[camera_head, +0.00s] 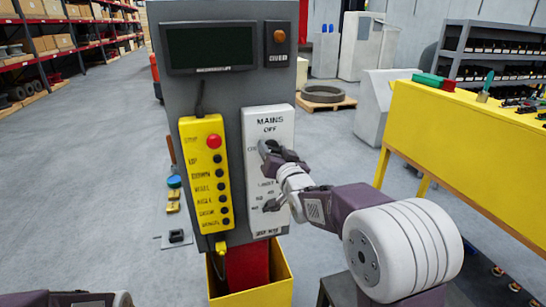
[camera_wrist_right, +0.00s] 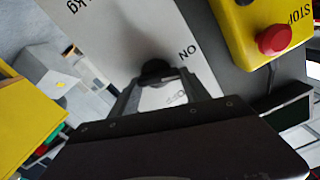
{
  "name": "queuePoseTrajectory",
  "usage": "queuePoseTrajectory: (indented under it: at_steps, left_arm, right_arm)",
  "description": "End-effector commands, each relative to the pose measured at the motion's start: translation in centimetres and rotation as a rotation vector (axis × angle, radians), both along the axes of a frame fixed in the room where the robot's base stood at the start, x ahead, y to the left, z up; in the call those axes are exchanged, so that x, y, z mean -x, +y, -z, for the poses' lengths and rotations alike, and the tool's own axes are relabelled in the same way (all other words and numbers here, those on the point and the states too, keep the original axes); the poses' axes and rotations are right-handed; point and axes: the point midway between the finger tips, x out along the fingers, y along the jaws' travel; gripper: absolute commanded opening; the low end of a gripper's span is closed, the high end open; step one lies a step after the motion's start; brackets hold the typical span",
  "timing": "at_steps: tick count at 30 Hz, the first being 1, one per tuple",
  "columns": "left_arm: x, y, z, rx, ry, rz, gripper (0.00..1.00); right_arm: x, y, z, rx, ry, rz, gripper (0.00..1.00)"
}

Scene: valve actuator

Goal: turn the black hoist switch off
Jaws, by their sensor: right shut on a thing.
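The white panel (camera_head: 269,122) carries the words MAINS and OFF near its top and is fixed to the right side of the grey control stand (camera_head: 240,85). My right gripper (camera_head: 272,150) reaches the panel below the OFF mark and hides part of its face. In the right wrist view, the right gripper's fingers (camera_wrist_right: 158,80) are shut on a black rotary switch (camera_wrist_right: 155,68) between the ON and OFF marks. Its exact pointing direction is hard to tell. My left gripper is not in view; only a bit of my left arm shows at the bottom left.
A yellow pendant (camera_head: 205,180) with a red stop button (camera_head: 214,141) hangs left of the panel. A dark screen (camera_head: 210,45) is above, and a yellow bin (camera_head: 283,290) below. A yellow workbench (camera_head: 465,135) stands at the right. The floor at left is mostly clear.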

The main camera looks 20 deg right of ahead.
Motion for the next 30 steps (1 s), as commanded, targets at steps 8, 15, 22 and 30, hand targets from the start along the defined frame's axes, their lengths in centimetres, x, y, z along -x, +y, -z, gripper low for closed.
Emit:
queuePoseTrajectory:
  at_steps: [8, 15, 22, 30]
  left_arm:
    - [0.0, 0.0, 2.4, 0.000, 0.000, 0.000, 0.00]
    - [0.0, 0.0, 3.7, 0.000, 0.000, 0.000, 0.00]
    - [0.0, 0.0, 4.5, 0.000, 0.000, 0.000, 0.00]
    - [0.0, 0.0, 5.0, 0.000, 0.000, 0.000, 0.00]
  right_arm:
    - [0.0, -0.2, 0.4, -0.261, 0.009, 0.000, 0.14]
    - [0.0, -0.4, 0.3, -0.489, 0.017, 0.001, 0.14]
    - [0.0, -0.5, 0.3, -0.702, 0.025, 0.000, 0.14]
    - [0.0, -0.6, 0.4, -0.912, 0.034, 0.001, 0.14]
